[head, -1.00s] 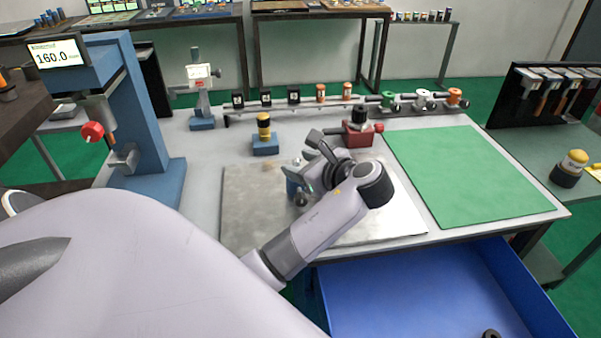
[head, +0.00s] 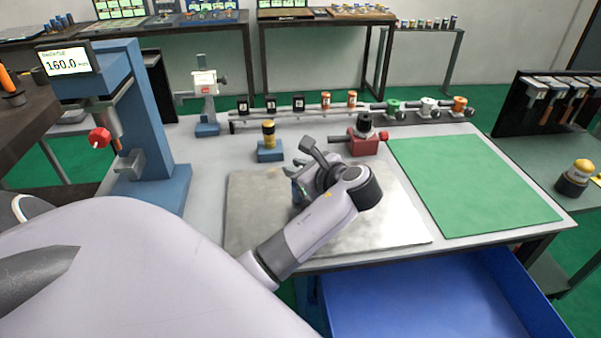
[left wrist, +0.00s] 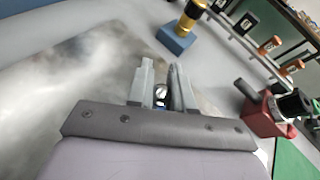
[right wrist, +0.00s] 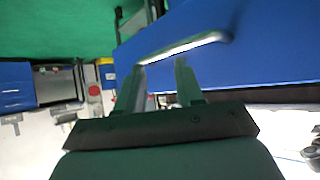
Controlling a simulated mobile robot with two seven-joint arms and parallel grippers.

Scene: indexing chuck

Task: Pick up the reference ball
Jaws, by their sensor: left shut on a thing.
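A small shiny ball (left wrist: 160,91), which I take to be the reference ball, sits between the fingers of my left gripper (left wrist: 163,72) in the left wrist view, with a bit of blue just below it. The fingers are shut on it. In the head view the left gripper (head: 298,192) is over the grey metal plate (head: 255,220), and its wrist mostly hides the fingers and ball. Whether the ball is clear of the plate I cannot tell. In the right wrist view my right gripper (right wrist: 160,72) is open and empty, near the handle (right wrist: 185,46) of a blue drawer front.
A blue block with a yellow-black knob (head: 269,148) and a red fixture (head: 364,140) stand behind the plate. A blue press (head: 160,130) is at left. The green mat (head: 470,185) is bare. A blue drawer (head: 420,300) stands open below the bench edge.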

